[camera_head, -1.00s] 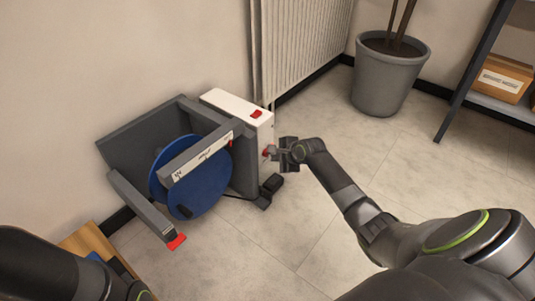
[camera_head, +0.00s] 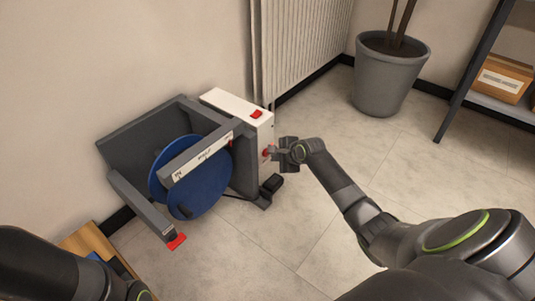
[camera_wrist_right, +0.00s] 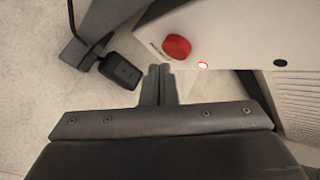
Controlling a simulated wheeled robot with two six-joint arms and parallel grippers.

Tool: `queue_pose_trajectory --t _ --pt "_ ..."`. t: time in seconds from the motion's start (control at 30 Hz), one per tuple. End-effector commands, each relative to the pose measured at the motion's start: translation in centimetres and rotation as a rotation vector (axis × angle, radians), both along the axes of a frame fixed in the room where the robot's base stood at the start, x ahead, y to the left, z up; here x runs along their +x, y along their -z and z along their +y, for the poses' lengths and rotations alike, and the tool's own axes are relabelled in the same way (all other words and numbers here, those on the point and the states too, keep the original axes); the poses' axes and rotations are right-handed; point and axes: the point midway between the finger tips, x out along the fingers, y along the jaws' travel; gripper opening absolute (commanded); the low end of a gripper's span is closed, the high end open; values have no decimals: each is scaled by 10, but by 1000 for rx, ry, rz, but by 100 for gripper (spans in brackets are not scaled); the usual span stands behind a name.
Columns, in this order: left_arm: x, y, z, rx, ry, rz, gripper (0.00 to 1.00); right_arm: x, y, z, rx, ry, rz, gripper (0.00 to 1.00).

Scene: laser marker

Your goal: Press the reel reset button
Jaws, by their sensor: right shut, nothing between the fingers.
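A white machine box (camera_head: 238,104) stands by the wall, joined to a grey frame that holds a blue reel (camera_head: 205,188). A round red button (camera_head: 266,152) sits on the box's right side; in the right wrist view the red button (camera_wrist_right: 177,47) is just beyond the fingertips, with a small glowing red light (camera_wrist_right: 203,65) beside it. My right gripper (camera_head: 273,154) is shut and empty, close to that side; its fingertips (camera_wrist_right: 160,68) appear apart from the button in the right wrist view. My left arm shows at the lower left, but its gripper fingers are out of view.
Another red button (camera_head: 257,114) is on top of the box, and a red piece (camera_head: 177,241) is at the grey arm's end. A black pedal-like block (camera_head: 272,184) lies at the base. A radiator (camera_head: 305,45), plant pot (camera_head: 390,75) and shelf (camera_head: 500,105) stand behind.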

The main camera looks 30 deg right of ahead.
Motion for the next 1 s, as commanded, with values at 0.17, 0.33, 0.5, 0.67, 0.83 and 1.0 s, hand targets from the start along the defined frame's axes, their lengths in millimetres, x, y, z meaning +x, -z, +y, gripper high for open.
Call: queue_pose_trajectory --t 0.17,0.33,0.5,0.67,0.83,1.0 --pt "0 -8 0 0 0 0 43 5 -2 3 2 1 0 0" --pt "0 -9 0 0 0 0 43 8 -1 4 0 0 0 0" --pt "0 -8 0 0 0 0 43 8 0 4 0 0 0 0" --pt "0 -9 0 0 0 0 43 8 -1 4 0 0 0 0" --pt "0 -9 0 0 0 0 43 10 -1 4 1 -1 0 0" --pt "0 -10 0 0 0 0 43 12 -1 5 0 0 0 0"
